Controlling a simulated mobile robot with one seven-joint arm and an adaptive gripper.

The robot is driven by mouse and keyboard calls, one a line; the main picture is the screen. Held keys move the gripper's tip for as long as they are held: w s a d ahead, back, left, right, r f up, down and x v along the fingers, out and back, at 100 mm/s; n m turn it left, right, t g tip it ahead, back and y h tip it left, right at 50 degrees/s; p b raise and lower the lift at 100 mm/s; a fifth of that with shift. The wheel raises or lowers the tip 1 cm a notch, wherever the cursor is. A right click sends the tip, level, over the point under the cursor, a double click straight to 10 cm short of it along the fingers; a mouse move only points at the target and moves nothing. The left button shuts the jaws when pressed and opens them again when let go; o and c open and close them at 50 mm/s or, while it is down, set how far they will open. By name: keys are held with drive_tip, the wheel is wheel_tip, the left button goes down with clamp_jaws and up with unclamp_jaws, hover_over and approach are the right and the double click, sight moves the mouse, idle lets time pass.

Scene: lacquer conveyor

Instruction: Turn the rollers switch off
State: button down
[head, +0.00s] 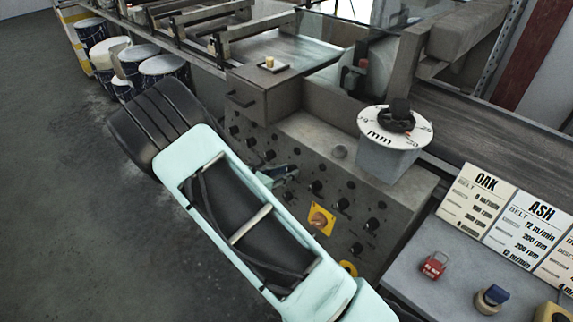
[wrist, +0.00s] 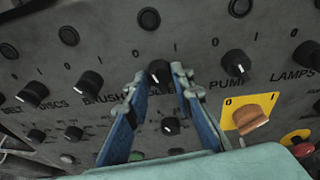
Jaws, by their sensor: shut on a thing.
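The grey control panel (head: 330,165) carries rows of black rotary switches. In the wrist view, one black knob (wrist: 159,70) sits between the two fingertips of my gripper (wrist: 158,80). Its label lies behind the fingers and only a few letters show; it stands between the BRUSH knob (wrist: 90,83) and the PUMP knob (wrist: 237,63), so it fits the rollers switch. My gripper is shut on this knob, a finger on each side. In the head view my gripper (head: 284,173) is at the panel face, and my arm hides part of the panel. The knob's setting is hard to read.
A yellow plate with an orange handle (wrist: 252,118) is right of my fingers. BELT (wrist: 33,93), DISCS and LAMPS (wrist: 307,53) knobs share the row, with smaller knobs below.

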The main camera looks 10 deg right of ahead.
drive_tip(key=shift+n+g+p, duration=0.3)
drive_tip(key=shift+n+p, duration=0.55)
drive_tip(key=shift+n, duration=0.15)
drive_tip(key=c, duration=1.7)
unclamp_jaws()
drive_tip(key=v, duration=1.2)
drive_tip(key=shift+a+f, duration=0.1)
drive_tip(key=shift+a, duration=0.05)
